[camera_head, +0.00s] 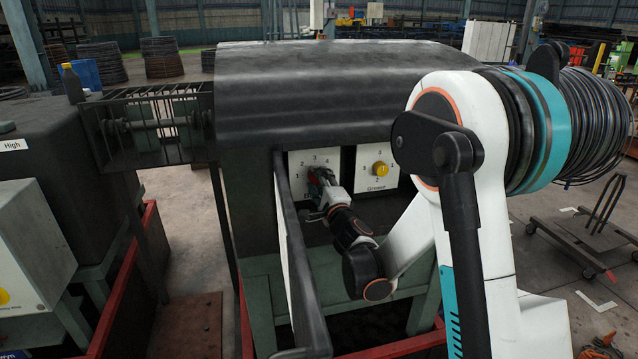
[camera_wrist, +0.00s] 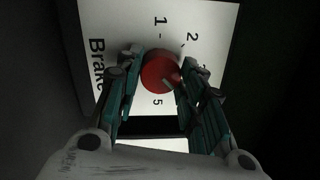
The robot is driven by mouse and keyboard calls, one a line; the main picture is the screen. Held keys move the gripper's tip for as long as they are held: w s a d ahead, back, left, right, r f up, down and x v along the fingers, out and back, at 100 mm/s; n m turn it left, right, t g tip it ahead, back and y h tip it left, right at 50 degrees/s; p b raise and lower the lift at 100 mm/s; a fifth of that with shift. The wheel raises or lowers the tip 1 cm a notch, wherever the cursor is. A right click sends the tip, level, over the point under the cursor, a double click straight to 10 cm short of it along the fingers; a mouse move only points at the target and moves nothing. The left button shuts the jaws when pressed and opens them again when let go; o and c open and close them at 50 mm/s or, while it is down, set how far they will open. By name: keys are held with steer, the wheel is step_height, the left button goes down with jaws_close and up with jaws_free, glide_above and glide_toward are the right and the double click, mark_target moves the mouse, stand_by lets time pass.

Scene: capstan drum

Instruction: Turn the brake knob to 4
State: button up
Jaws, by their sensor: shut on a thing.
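The red brake knob (camera_wrist: 162,70) sits on a white plate (camera_wrist: 112,22) lettered "Brake" in the wrist view. 1, 2 and 5 are readable there. The 4 is not readable there, in the area by my right finger. A pale mark on the knob slants to the lower right in that view. My gripper (camera_wrist: 160,78) has its teal fingers on both sides of the knob and is shut on it. In the head view the knob (camera_head: 313,180) is partly hidden by my gripper (camera_head: 321,184); 2, 3 and 4 show above it on the plate (camera_head: 296,158).
A second white plate with a yellow knob (camera_head: 381,169) stands just right of the brake plate. A dark drum cover (camera_head: 300,90) hangs above both plates. A dark rail (camera_head: 292,250) runs left of my arm.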

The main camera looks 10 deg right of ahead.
stand_by(0.3)
steer(key=o, duration=1.1)
steer(key=shift+c, duration=0.2)
steer(key=s, duration=0.8)
steer(key=s+d+f, duration=0.1)
steer(key=s, duration=0.3)
